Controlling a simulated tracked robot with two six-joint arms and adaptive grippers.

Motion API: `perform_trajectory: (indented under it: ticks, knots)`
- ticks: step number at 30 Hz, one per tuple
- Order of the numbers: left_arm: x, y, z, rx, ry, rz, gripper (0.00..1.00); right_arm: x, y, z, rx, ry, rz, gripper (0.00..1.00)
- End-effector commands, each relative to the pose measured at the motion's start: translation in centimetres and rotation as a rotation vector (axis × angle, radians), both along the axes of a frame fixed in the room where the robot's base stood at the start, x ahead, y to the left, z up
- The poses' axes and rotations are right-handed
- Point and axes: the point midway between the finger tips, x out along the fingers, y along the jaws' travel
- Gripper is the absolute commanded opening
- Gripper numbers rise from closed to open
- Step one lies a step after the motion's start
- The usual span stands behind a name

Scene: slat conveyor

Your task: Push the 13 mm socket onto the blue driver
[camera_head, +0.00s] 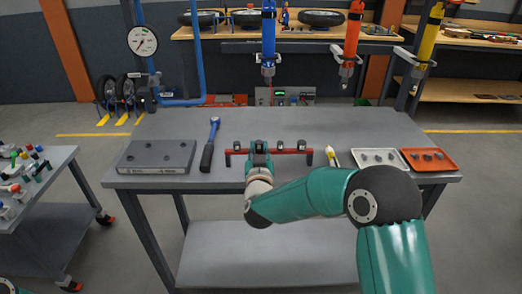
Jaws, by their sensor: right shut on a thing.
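The blue driver (268,45) hangs nose down above the back of the workbench, its tip free. A red socket rail (291,151) lies on the bench with dark sockets standing along it; their size marks are too small to read. My right gripper (259,147) reaches down onto the rail, left of its middle. It is shut on what appears to be a socket there, mostly hidden by the fingers, so I cannot tell its size or whether it still touches the rail. My left gripper is not in view.
An orange driver (350,45) and a yellow driver (428,40) hang to the right. A grey block (158,157) and a wrench (211,145) lie left of the rail. A white tray (379,169) and an orange tray (430,168) hold small parts. The bench's back is clear.

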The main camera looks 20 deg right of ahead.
Motion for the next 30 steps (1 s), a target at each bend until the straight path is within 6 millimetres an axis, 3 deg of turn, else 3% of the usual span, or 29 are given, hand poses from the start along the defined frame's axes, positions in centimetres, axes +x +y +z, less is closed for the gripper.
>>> perform_trajectory:
  ticks: [16, 30]
  knots:
    - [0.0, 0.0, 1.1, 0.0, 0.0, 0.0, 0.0, 0.0, 0.0, 2.7, 0.0, -0.002, 0.0, 0.0]
    - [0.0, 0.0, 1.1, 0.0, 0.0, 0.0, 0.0, -0.2, 0.4, 2.2, -0.002, 0.003, 0.005, 0.0]
